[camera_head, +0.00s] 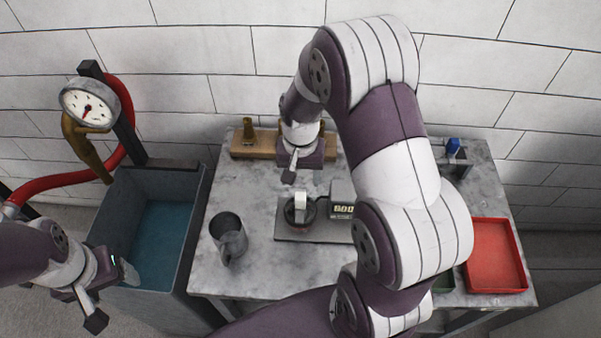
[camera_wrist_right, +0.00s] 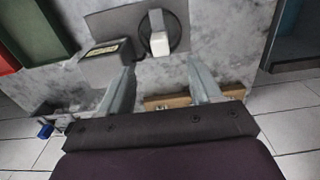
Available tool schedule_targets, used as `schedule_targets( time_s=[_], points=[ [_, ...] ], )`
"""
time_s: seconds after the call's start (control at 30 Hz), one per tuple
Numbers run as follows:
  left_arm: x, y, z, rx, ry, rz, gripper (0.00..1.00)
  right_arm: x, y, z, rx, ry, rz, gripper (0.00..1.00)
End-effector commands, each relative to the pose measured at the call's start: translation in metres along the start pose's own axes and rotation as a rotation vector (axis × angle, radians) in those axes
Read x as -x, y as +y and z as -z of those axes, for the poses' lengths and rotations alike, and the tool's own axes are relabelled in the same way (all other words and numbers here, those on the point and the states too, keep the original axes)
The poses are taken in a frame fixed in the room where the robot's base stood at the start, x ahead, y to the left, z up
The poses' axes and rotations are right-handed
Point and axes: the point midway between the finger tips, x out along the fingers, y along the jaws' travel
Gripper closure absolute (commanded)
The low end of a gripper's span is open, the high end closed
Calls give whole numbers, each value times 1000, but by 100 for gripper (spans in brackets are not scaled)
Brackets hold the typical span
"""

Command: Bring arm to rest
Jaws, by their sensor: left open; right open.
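My right arm arches over the grey marbled table (camera_head: 260,268). Its gripper (camera_head: 305,160) hangs above the table's back part, behind the scale (camera_head: 342,208). In the head view its fingers are mostly hidden. In the right wrist view the right gripper (camera_wrist_right: 160,82) has its two fingers wide apart with nothing between them. My left gripper (camera_head: 128,272) is at the lower left, beside and over the edge of the water tank (camera_head: 198,225). It is open and appears empty.
On the scale stands a dark round dish (camera_head: 293,221) with a white block (camera_head: 300,203). A metal cup (camera_head: 229,240) stands left of it. A wooden holder (camera_head: 250,152) with brass fittings is at the back. A red tray (camera_head: 496,255) lies right. A gauge (camera_head: 88,106) and red hose stand left.

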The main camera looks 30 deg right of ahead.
Motion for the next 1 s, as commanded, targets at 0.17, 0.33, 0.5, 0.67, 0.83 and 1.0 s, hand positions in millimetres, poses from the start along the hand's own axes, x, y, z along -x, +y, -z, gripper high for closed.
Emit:
schedule_targets(
  time_s=[0.17, 0.33, 0.5, 0.67, 0.83, 1.0],
  points=[
    [-2, 0, 0, 0, 0, 0, 28, 15, 0, 0, 0, 0, 0, 36],
    [-2, 0, 0, 0, 0, 0, 28, 16, 0, 0, 0, -1, 0, 36],
    [-2, 0, 0, 0, 0, 0, 28, 16, 0, 0, 0, -1, 0, 36],
    [-2, 0, 0, 0, 0, 0, 28, 16, 0, 0, 0, -1, 0, 36],
    [-2, 0, 0, 0, 0, 0, 28, 12, 6, -16, 149, 0, 1, 36],
    [-5, 0, 0, 0, 0, 0, 28, 34, 9, -70, 430, 48, 15, 36]
  ],
)
